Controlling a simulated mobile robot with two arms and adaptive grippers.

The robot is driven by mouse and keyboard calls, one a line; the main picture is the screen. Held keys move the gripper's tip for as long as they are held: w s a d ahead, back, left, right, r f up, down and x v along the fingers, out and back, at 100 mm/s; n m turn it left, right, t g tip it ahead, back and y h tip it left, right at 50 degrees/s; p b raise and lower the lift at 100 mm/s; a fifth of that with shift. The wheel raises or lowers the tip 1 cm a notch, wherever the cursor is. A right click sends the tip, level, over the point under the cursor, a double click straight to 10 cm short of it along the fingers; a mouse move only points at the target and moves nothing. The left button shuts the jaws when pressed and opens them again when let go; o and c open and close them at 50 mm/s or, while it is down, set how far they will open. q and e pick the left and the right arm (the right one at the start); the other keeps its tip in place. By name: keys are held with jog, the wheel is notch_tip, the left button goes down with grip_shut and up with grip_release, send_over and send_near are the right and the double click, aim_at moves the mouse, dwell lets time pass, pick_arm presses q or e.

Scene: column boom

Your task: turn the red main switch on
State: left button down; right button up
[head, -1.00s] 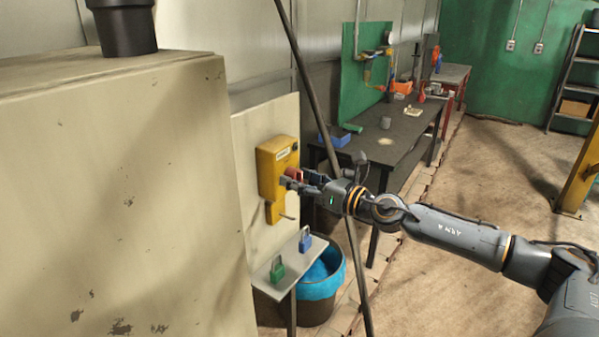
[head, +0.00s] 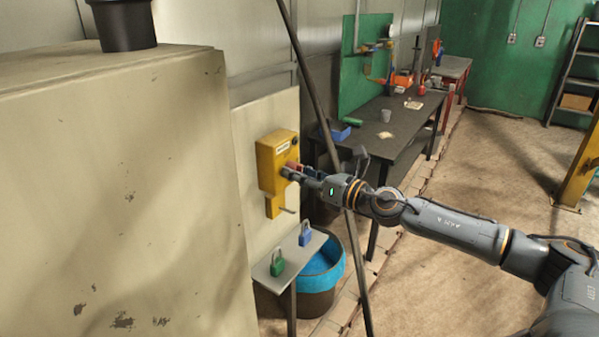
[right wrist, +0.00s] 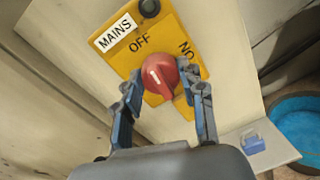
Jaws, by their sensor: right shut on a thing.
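The yellow mains box (head: 268,158) is fixed to a pale panel on the left. In the right wrist view, the box (right wrist: 179,32) carries MAINS, OFF and ON labels. Its red main switch (right wrist: 160,76) is a round knob with a raised grip and a white line, which lies on the OFF side. The switch shows only partly in the head view (head: 292,165). My right gripper (head: 289,172) is at the box front, shut on the switch. In the right wrist view, its fingers (right wrist: 161,84) are on either side of the knob. My left gripper is in neither view.
A small shelf (head: 284,262) below the box holds a green padlock (head: 277,263) and a blue padlock (head: 305,234). A blue-lined bin (head: 336,272) stands beneath. A slanted dark pole (head: 318,120) crosses near my right arm. A large beige cabinet (head: 120,190) fills the left.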

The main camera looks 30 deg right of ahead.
jog(key=m+p, duration=0.1)
jog(key=m, duration=0.3)
jog(key=shift+r+p, duration=0.2)
jog(key=shift+p, duration=0.2)
jog(key=m+p, duration=0.2)
jog(key=m, duration=0.2)
jog(key=shift+m+g, duration=0.3)
jog(key=m+p, duration=0.3)
jog(key=m, duration=0.2)
jog(key=shift+d+y, duration=0.1)
jog(key=shift+y, duration=0.3)
jog(key=shift+m+p, duration=0.7)
jog(key=shift+m, duration=0.5)
jog(key=shift+f, duration=0.1)
jog(key=o, duration=1.2)
